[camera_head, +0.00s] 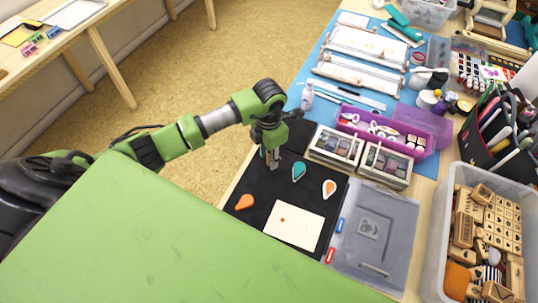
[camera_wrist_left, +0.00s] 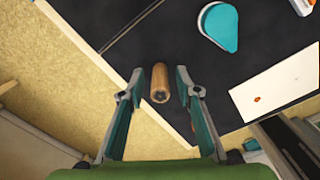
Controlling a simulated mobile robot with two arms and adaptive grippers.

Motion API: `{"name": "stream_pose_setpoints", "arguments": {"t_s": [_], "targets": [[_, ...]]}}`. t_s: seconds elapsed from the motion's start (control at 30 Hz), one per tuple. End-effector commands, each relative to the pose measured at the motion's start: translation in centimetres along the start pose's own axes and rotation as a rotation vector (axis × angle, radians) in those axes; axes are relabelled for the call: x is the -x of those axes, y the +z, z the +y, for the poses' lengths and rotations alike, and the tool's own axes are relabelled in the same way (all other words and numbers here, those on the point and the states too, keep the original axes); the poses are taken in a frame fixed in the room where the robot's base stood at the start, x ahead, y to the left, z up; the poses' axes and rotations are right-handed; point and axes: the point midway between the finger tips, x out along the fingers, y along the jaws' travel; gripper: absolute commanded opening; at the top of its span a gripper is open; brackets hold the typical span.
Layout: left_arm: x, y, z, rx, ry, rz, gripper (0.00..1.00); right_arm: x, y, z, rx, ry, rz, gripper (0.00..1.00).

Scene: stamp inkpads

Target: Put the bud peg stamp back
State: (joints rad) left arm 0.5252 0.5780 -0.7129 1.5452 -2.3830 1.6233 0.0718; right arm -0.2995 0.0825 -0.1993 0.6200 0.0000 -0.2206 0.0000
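The bud peg stamp, a small wooden cylinder (camera_wrist_left: 160,83), shows between my left fingers in the left wrist view. It appears to stand on the black mat (camera_head: 262,187) near its edge. My left gripper (camera_head: 271,160) is over the mat's back left part, pointing down. In the left wrist view its fingers (camera_wrist_left: 158,76) are open, one on each side of the peg, with a gap on both sides. In the head view I cannot make out the peg clearly at the gripper. My right gripper is not in view.
On the mat are a teal drop-shaped inkpad (camera_head: 298,172), an orange one (camera_head: 245,202), a white-and-orange one (camera_head: 329,188) and a white card (camera_head: 294,229) with an orange mark. A clear bin (camera_head: 433,250) of wooden stamps stands right. Two stamp boxes (camera_head: 386,164) stand behind.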

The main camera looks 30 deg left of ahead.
Motion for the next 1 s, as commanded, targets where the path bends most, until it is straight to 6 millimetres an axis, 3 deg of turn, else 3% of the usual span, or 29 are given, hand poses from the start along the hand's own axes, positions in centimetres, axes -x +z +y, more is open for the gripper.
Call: {"name": "stream_pose_setpoints", "arguments": {"t_s": [0.27,0.7,1.0], "targets": [[0.8,0.1,0.1,0.0,0.001,-0.003,0.31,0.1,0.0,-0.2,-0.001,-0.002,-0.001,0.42],[9.5,0.1,0.1,-0.001,0.003,-0.004,0.31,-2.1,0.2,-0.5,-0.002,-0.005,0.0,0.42],[12.3,0.0,0.0,0.0,0.0,-0.001,0.31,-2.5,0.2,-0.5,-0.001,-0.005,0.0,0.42]]}}
